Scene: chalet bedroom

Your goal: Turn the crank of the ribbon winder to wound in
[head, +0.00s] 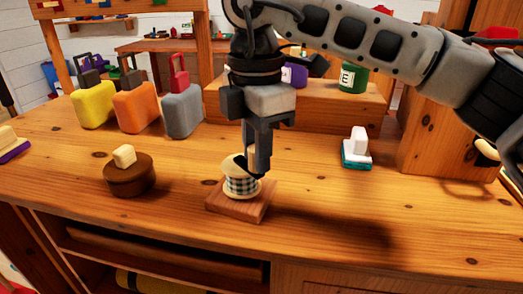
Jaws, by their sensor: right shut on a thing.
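The ribbon winder stands near the front of the wooden table. It has a brown wooden base (225,203) and a cream spool with a dark checked ribbon (240,186) around it. My right gripper (253,172) comes straight down from above and is shut at the spool's top right side, where the crank is. The fingers hide most of the crank, so its exact angle cannot be told. My left gripper is not in view.
A round brown box (130,181) with a cream knob stands left of the winder. Yellow (93,107), orange (137,109) and grey (183,112) suitcases stand behind. A white and teal block (356,152) sits at right. Bare tabletop lies between the winder and that block.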

